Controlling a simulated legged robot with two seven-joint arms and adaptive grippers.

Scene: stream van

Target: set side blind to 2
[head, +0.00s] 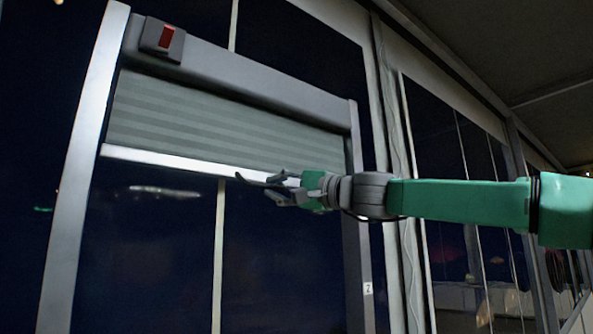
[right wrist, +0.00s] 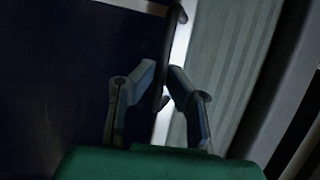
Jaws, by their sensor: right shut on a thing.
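The side blind (head: 210,125) is a grey-green striped sheet, pulled partly down in a tall grey frame. Its pale bottom bar (head: 170,157) hangs across the upper part of the opening. A small white label (head: 368,288), looking like a 2 or Z, sits low on the right post, well below the bar. My right gripper (head: 268,181) is shut on the bottom bar near its right end. In the right wrist view the fingertips meet at the bright bar (right wrist: 181,45), beside the striped sheet (right wrist: 232,60); the exact grip is dark and partly hidden. My left gripper is not in view.
A grey box with a red front (head: 162,39) sits at the frame's top left corner. The left post (head: 85,170) and right post (head: 352,230) flank the opening. Dark window glass (head: 150,260) fills the area below the bar, with a thin vertical strip behind it.

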